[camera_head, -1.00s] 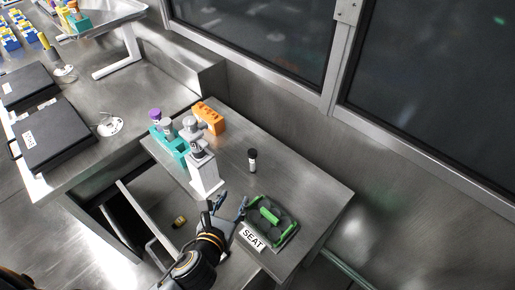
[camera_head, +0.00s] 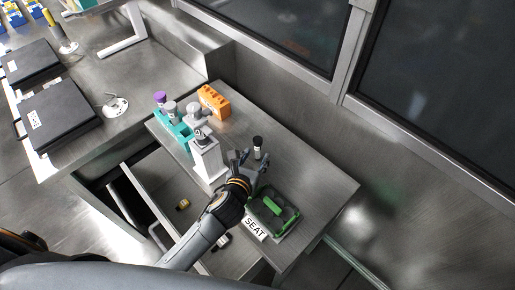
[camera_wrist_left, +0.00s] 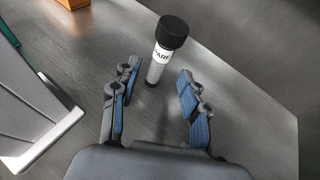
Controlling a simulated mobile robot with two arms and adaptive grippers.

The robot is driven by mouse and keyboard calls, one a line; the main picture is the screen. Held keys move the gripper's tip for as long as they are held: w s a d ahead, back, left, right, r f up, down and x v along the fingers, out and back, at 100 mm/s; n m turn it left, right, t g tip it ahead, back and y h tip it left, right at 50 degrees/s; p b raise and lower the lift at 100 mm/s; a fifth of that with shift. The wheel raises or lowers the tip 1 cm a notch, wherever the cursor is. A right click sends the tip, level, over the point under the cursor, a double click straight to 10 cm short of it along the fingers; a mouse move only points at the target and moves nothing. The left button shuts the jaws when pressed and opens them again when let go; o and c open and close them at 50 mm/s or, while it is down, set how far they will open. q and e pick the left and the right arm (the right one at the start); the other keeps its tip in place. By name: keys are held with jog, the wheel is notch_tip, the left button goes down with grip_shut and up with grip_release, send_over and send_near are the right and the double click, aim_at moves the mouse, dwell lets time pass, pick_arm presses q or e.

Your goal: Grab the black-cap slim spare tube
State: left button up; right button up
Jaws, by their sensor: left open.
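The slim spare tube with a black cap (camera_head: 257,147) stands upright on the metal table, to the right of the white device. In the left wrist view the black-cap tube (camera_wrist_left: 160,56) stands just beyond the fingertips, with a white label reading "ARE" in part. My left gripper (camera_head: 247,157) is open and empty, close to the tube on its near side. In the wrist view the gripper's blue-padded fingers (camera_wrist_left: 157,79) are spread to either side of the tube's lower end. My right gripper is not in view.
A white device (camera_head: 207,160) and a teal rack (camera_head: 178,137) with capped tubes stand left of the gripper. An orange block (camera_head: 213,101) is behind. A black and green tray (camera_head: 289,220) with a "SEAT" label (camera_head: 255,229) lies at right front. An open drawer is below left.

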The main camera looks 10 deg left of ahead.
aim_at(257, 153)
pick_arm(q)
jog(key=x, duration=0.3)
jog(key=shift+w+f, duration=0.2)
jog(key=shift+w, duration=0.15)
jog(key=shift+a, duration=0.1)
jog(key=shift+s, duration=0.1)
grip_shut()
jog(key=shift+r, duration=0.1)
